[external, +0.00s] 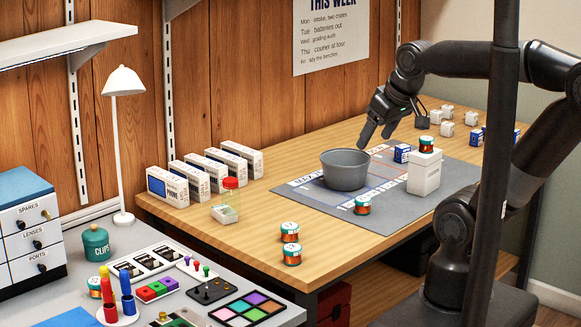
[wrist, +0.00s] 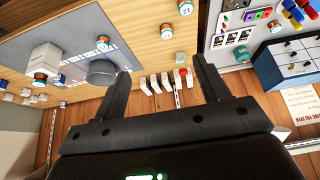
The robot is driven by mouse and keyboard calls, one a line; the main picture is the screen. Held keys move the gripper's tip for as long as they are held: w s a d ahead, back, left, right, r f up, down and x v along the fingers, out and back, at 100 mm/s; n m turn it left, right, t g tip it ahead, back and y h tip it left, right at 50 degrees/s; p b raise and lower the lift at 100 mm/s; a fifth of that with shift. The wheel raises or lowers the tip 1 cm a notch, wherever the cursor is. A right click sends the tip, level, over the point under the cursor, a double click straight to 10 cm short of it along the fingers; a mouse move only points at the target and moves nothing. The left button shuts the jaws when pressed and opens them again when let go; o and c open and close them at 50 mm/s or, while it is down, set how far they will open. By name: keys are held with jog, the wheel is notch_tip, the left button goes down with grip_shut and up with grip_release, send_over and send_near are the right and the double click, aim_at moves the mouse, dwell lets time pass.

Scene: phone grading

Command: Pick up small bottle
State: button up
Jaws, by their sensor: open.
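The small bottle (external: 226,213) has a pale, clear body and a red cap. It stands upright near the left front edge of the wooden table, in front of the row of white phone boxes (external: 204,174). It also shows in the wrist view (wrist: 180,59), small and distant, between the finger lines. My gripper (external: 375,139) is open and empty, above the back of the grey mat, well to the right of the bottle. In the wrist view my gripper (wrist: 160,67) has its two dark fingers spread wide, with nothing between them.
A grey bowl (external: 345,172) stands on the mat (external: 400,202) between my gripper and the bottle. A white container (external: 424,175) with a small jar on top stands right of it. Small jars (external: 290,232) stand near the front edge. A lamp (external: 124,150) stands far left.

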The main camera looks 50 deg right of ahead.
jog(key=w+r, duration=0.2)
jog(key=w, duration=0.9)
jog(key=g, duration=0.2)
send_over(231, 180)
jog(key=s, duration=0.3)
notch_tip(231, 180, down, 17)
jog(key=x, duration=0.5)
jog(key=shift+w+d+f, duration=0.15)
jog(key=shift+d+f, duration=0.05)
jog(key=shift+a+x, duration=0.2)
jog(key=shift+x, duration=2.45)
jog(key=shift+w, duration=0.15)
jog(key=shift+c, duration=0.2)
jog(key=shift+r, duration=0.1)
jog(key=c, duration=1.1)
jog(key=shift+c, duration=0.2)
